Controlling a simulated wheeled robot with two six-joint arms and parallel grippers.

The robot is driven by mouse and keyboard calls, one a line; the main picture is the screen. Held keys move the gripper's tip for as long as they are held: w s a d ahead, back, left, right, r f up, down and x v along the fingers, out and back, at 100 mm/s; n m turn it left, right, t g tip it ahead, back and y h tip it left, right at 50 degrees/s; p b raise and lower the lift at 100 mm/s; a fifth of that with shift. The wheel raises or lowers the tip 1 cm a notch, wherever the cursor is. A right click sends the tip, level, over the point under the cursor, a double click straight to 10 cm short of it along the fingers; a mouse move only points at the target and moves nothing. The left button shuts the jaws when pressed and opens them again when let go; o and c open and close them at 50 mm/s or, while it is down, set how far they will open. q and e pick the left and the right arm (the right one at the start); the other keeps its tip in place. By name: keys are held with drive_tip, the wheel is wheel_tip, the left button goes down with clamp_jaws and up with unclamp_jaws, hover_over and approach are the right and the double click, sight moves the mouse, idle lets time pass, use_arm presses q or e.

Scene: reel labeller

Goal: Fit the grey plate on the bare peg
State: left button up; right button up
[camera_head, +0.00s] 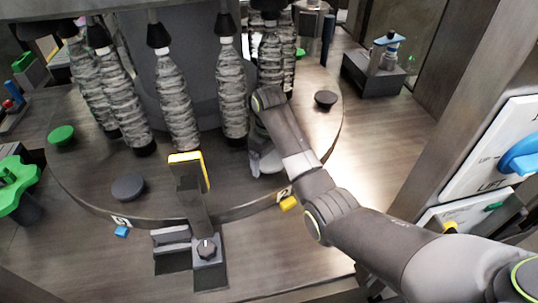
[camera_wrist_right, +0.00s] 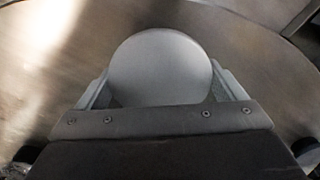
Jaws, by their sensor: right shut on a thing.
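The grey plate (camera_wrist_right: 160,68) is a plain round disc in the right wrist view, held between the two fingers of my right gripper (camera_wrist_right: 162,90). In the head view my right gripper (camera_head: 264,162) is low over the right front part of the round table, close to the wrapped reels. The plate cannot be made out clearly there, as my arm and gripper cover it. I cannot pick out a bare peg in either view; my right arm hides part of the table. My left gripper is not in view.
The round table (camera_head: 85,185) carries several hanging grey wrapped bodies (camera_head: 177,105), a green disc (camera_head: 61,135), a dark grey disc (camera_head: 128,187) and a black disc (camera_head: 325,98). A yellow-topped post (camera_head: 190,175) stands at the front. A white panel (camera_head: 495,165) is at right.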

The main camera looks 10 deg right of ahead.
drive_tip(key=shift+f, duration=0.75)
drive_tip(key=o, duration=0.8)
